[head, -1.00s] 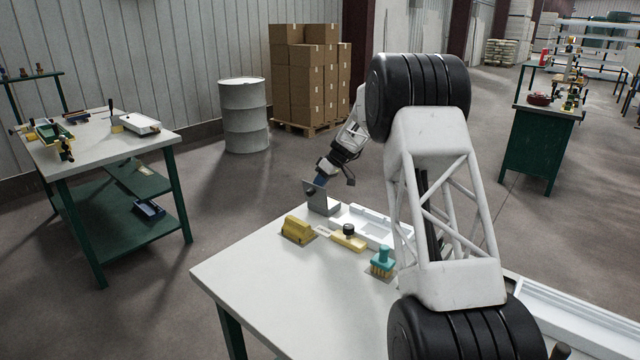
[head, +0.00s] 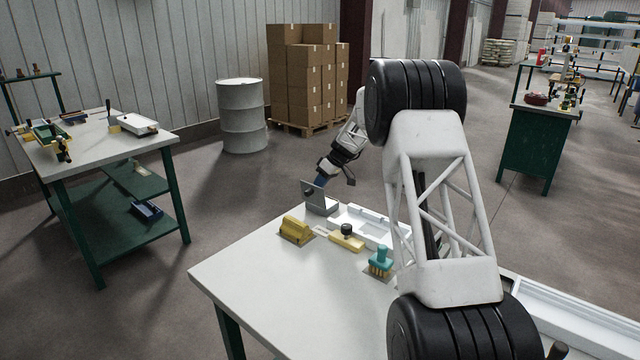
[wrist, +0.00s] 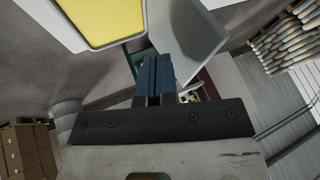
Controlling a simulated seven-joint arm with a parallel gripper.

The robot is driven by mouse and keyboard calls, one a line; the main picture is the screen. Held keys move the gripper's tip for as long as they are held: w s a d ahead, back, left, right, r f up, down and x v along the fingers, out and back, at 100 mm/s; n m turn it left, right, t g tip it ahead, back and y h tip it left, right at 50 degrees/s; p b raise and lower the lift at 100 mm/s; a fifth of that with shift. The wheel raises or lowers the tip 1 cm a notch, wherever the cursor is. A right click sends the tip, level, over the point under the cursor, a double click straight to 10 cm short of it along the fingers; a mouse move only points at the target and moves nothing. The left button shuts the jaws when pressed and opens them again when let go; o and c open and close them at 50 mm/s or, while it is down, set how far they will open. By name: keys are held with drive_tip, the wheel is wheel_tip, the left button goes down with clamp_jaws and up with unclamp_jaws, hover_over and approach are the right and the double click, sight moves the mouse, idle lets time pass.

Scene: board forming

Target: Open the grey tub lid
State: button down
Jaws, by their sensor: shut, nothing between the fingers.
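The grey tub (head: 323,207) sits at the far left corner of the near white table. Its grey lid (head: 312,190) stands raised, steeply tilted up from the tub, with a small dark spot on its face. My gripper (head: 320,181) is just behind the lid, its blue fingers partly hidden by it. I cannot tell in the head view whether they touch. In the wrist view my blue fingers (wrist: 154,84) are together with nothing between them. A yellow panel with a pale border (wrist: 103,18) is close at the top left there; I cannot tell what it is.
On the table are a yellow block (head: 296,230), a yellow piece with a black knob (head: 346,241), a teal-handled brush (head: 381,262) and a white tray (head: 340,226). The front left of the tabletop is clear. A second workbench (head: 85,150) stands at the left.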

drive_tip(key=shift+w+d, duration=0.1)
drive_tip(key=shift+d, duration=0.05)
drive_tip(key=shift+w+d, duration=0.35)
drive_tip(key=w+v, duration=0.1)
drive_tip(key=v, duration=1)
drive_tip(key=shift+d, duration=0.25)
drive_tip(key=shift+w+r, duration=0.1)
drive_tip(key=shift+r, duration=0.05)
